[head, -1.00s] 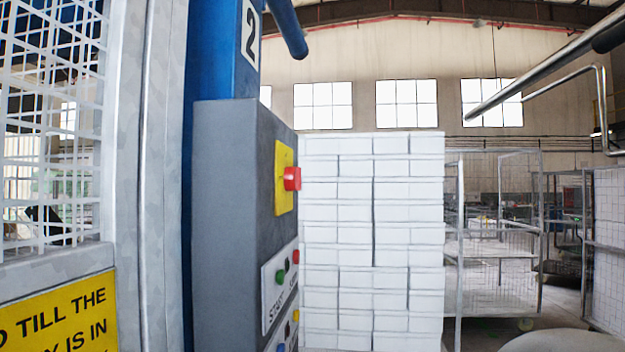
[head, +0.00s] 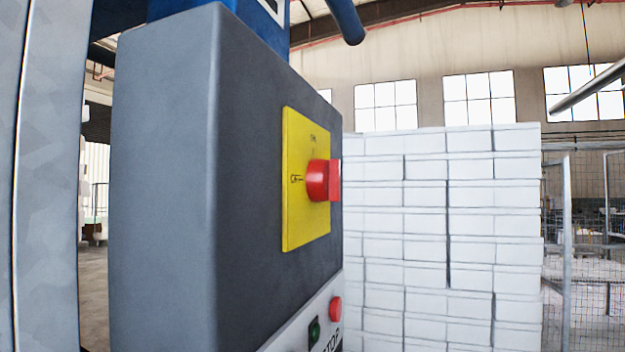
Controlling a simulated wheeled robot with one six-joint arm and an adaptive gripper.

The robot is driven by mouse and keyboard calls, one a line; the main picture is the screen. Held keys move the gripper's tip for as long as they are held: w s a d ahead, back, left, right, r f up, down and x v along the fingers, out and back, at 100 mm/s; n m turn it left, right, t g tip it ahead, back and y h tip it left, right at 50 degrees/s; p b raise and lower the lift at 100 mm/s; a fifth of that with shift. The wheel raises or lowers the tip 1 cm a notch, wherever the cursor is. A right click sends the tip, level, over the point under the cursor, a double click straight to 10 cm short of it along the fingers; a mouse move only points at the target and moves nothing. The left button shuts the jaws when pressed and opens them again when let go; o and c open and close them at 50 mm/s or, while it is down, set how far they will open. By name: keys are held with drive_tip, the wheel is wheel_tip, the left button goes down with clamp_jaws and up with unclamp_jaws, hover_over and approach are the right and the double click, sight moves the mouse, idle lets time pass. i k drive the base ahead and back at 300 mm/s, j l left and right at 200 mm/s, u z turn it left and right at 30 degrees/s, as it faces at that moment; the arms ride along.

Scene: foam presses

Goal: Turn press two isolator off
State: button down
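The isolator is a red rotary handle (head: 318,180) on a yellow plate (head: 296,215), on the front face of a grey control box (head: 170,180). I see it at a steep angle from the left. Small marks show on the plate above and left of the handle, but I cannot read the upper one clearly. The handle's grip sticks out to the right; its exact turn position is hard to tell. My gripper is not in view.
Below the isolator are a green button (head: 314,331) and a red button (head: 335,309) on a pale panel. A tall stack of white blocks (head: 440,230) stands behind on the right. A galvanised post (head: 45,180) is at the left edge. A wire cage (head: 585,250) stands far right.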

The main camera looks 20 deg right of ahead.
sight(322, 177)
drive_tip(key=k+l, duration=0.35)
drive_tip(key=l, duration=0.2)
drive_tip(key=k+l, duration=0.35)
drive_tip(key=l, duration=0.15)
